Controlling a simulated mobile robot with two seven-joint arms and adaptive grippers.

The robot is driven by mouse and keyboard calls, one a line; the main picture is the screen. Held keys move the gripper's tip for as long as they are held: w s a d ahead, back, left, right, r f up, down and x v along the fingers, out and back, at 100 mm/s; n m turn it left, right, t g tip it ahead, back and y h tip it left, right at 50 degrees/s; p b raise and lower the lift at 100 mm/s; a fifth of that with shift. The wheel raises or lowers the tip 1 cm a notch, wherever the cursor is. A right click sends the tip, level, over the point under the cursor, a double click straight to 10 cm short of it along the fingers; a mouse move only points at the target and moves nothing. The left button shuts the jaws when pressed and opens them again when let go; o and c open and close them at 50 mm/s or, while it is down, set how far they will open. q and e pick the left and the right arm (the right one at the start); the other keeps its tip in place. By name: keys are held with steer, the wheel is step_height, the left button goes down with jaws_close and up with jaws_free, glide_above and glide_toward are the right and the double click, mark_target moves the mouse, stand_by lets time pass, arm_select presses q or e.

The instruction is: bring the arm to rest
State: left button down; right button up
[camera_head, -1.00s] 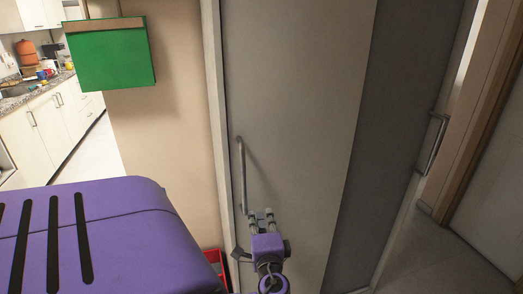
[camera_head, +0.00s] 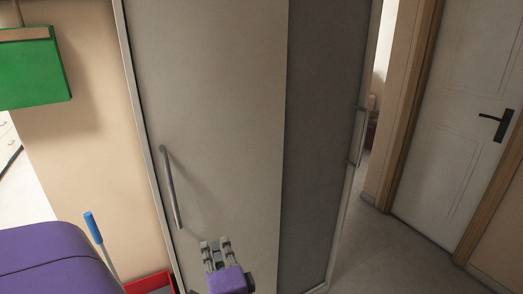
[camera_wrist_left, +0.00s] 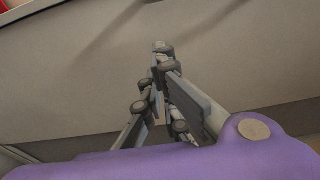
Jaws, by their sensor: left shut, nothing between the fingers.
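My left gripper (camera_head: 215,244) is at the bottom of the head view, with its purple wrist below it. It is shut and empty. It stands in front of the grey cabinet door (camera_head: 215,100), to the lower right of the door's vertical metal handle (camera_head: 171,188), and apart from that handle. In the left wrist view the gripper's fingers (camera_wrist_left: 162,62) come together in front of a plain grey surface. My right gripper is not in view.
A second handle (camera_head: 361,137) is on the cabinet's darker right side. A white door (camera_head: 455,130) with a black handle stands at right, past open floor (camera_head: 385,250). A green box (camera_head: 35,70) hangs at upper left. A blue-tipped stick (camera_head: 94,228) and red container (camera_head: 150,283) are lower left.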

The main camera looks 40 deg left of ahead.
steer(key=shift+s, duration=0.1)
arm_select(q)
steer(key=w+d+f+t+h, duration=0.2)
steer(key=w+d+f+h, duration=0.2)
steer(key=d+f+h, duration=0.4)
steer(key=s+d+f+n+h+p, duration=0.1)
steer(key=s+d+f+h+p, duration=0.1)
steer(key=s+d+f+h, duration=0.4)
steer(key=s+d+f+n+g+h+p, duration=0.1)
steer(key=s+d+f+n+p, duration=0.1)
steer(key=s, duration=0.7)
steer(key=s+d+f+n+g+p, duration=0.1)
steer(key=s+d+f+n, duration=0.1)
steer(key=s+d+f, duration=0.3)
steer(key=s+d, duration=0.2)
steer(key=s, duration=0.1)
steer(key=shift+s+d+f+n+g+h+p, duration=0.15)
steer(key=shift+s+d+n+g+h+p, duration=0.15)
steer(key=shift+s+n+h+p, duration=0.1)
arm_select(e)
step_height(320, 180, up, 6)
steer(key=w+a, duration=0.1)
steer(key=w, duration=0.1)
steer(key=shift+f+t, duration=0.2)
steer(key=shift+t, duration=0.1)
